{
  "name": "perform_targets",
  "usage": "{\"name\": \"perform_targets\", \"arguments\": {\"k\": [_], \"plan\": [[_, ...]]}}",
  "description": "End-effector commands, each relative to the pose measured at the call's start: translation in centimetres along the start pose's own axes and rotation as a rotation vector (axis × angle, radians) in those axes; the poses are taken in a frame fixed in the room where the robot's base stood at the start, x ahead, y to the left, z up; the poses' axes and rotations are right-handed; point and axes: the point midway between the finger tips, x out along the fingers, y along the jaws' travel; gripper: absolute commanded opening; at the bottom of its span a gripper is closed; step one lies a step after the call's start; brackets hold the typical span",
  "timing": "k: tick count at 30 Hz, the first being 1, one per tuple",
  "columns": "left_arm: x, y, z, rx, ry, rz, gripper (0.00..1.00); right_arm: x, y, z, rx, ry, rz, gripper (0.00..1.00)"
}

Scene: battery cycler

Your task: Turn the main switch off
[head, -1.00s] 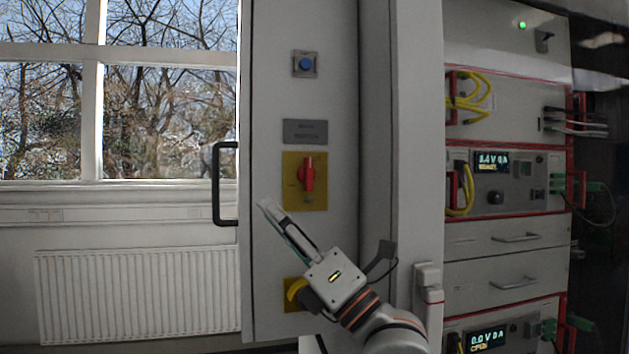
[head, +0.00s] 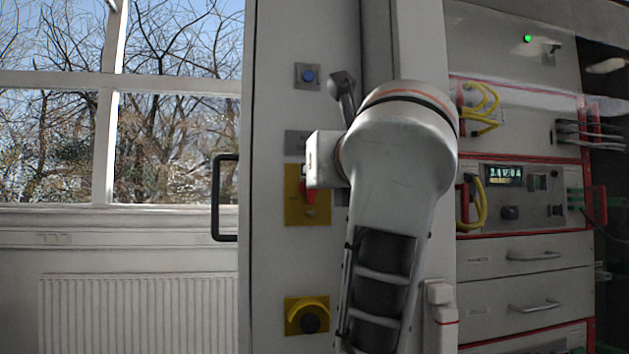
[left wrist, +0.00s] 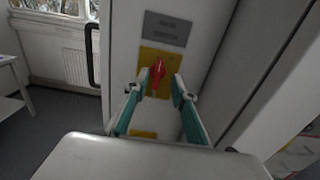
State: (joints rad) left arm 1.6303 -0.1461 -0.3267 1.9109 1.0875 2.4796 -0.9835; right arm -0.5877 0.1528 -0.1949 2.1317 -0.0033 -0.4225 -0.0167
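The red main switch (head: 309,190) sits on a yellow plate (head: 294,213) on the grey cabinet front. In the head view my arm and gripper body cover much of it. In the left wrist view the red handle (left wrist: 157,75) points roughly up and down on its yellow plate (left wrist: 170,58). My left gripper (left wrist: 160,83) is open, with one finger to each side of the handle. I cannot tell whether the fingers touch it. In the head view the fingertips are hidden. My right gripper is not in view.
A blue button (head: 308,76) is above the switch, and a yellow-plated round control (head: 307,316) is below. A black door handle (head: 217,198) stands out on the left. Rack instruments (head: 515,195) with yellow cables are on the right. A radiator (head: 140,312) is under the window.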

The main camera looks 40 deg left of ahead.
Motion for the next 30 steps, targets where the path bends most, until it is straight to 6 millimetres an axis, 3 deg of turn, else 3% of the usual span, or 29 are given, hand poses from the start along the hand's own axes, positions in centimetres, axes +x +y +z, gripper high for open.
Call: {"name": "perform_targets", "arguments": {"k": [5, 12, 26, 30], "plan": [[2.8, 0.1, -0.3, 0.003, 0.001, 0.008, 0.26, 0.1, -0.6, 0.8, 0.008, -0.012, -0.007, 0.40], [5.5, 0.1, -0.2, 0.003, 0.001, 0.006, 0.26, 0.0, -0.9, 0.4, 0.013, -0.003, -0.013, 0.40], [6.5, 0.1, -0.1, -0.001, 0.001, 0.003, 0.26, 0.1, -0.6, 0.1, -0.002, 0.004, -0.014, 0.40], [6.5, 0.1, -0.1, 0.000, 0.001, 0.003, 0.00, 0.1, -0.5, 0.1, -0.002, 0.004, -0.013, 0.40]]}}
